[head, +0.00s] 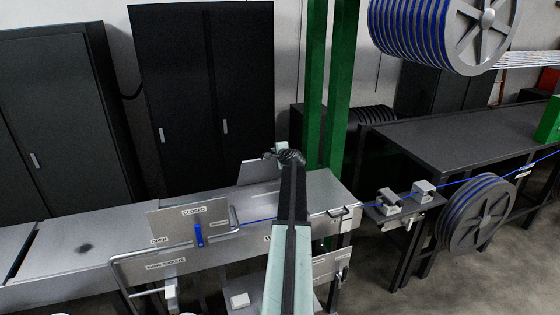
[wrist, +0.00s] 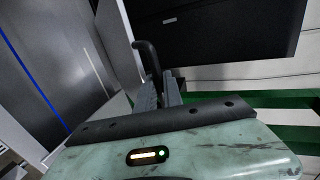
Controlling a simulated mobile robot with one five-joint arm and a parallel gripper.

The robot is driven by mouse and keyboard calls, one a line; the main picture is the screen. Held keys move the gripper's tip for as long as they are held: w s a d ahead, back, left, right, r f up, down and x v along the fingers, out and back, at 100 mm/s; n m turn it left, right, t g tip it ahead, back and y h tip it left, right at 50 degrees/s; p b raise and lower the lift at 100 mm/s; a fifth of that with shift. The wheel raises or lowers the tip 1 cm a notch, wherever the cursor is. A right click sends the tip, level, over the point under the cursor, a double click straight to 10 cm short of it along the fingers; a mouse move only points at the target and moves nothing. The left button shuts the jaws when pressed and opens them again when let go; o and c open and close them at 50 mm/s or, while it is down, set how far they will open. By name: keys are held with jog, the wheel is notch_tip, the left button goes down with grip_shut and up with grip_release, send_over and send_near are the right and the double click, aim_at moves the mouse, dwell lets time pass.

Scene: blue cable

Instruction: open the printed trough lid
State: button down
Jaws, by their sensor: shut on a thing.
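The printed trough (head: 255,200) is a long grey metal bench top in the middle of the head view. A grey panel, which looks like its lid (head: 253,174), stands tilted up at the trough's back edge. In the wrist view the lid (wrist: 118,40) shows as a pale plate beside the fingers. My gripper (head: 284,154) is at the lid's right side, above the trough. In the wrist view my gripper (wrist: 162,88) is shut on a black bent handle (wrist: 148,55) next to the lid. My arm hides part of the trough.
A blue cable (head: 262,219) runs along the trough to guide blocks (head: 423,190) and a reel (head: 478,213) at right. A sign plate with a blue lever (head: 199,235) stands at front left. Dark cabinets (head: 205,100) and green posts (head: 340,80) stand behind.

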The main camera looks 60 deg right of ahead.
jog(key=w+d+r+p, duration=0.3)
jog(key=w+d+r, duration=0.1)
jog(key=shift+w, duration=0.35)
jog(key=shift+d+r, duration=0.1)
jog(key=c, duration=1.5)
grip_release()
